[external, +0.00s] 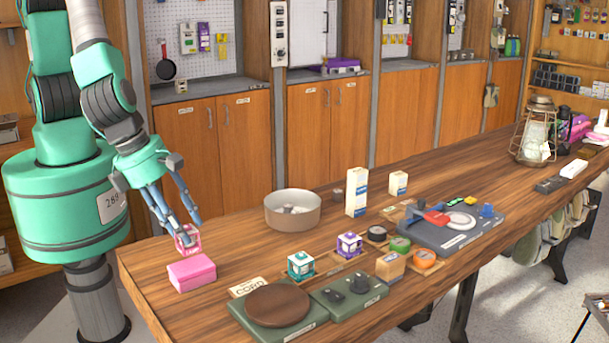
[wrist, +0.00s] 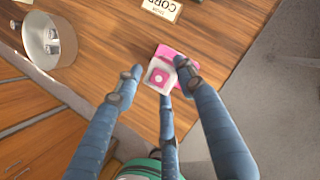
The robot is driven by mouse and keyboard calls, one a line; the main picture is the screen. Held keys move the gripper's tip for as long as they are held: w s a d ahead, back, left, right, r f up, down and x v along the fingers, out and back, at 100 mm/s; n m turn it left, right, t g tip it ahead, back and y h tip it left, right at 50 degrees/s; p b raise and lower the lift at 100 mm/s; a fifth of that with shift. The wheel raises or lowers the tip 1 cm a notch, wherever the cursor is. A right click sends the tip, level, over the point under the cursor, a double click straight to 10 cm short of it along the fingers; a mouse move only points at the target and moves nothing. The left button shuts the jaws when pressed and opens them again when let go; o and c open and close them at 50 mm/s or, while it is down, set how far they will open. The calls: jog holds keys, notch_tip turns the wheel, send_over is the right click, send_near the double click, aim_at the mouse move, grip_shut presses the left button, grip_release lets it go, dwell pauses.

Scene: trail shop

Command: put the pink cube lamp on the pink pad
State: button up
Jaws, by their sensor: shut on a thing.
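The pink cube lamp (external: 187,239) is a small pink and white cube, held between the fingers of my gripper (external: 184,233) near the table's left end. The wrist view shows the lamp's white top with a pink square (wrist: 160,77) between the fingers (wrist: 159,80). The pink pad (external: 192,273) is a thick pink block on the table, just in front of and below the lamp in the external view. In the wrist view the pad (wrist: 184,58) is partly hidden by the lamp and a finger. I cannot tell whether lamp and pad touch.
A round bowl (external: 292,211) with small items inside stands to the right. A CORD sign (external: 248,287), a green board with a brown disc (external: 278,304), a teal cube lamp (external: 301,265) and a purple cube lamp (external: 349,245) stand further right. Wood around the pad is clear.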

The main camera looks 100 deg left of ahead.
jog(key=shift+f+b, duration=0.7)
jog(key=shift+f, duration=1.05)
jog(key=shift+f, duration=0.15)
jog(key=o, duration=1.2)
jog(key=p+v, duration=0.3)
jog(key=v, duration=0.9)
jog(key=shift+a+r, duration=0.1)
jog(key=shift+r, duration=0.1)
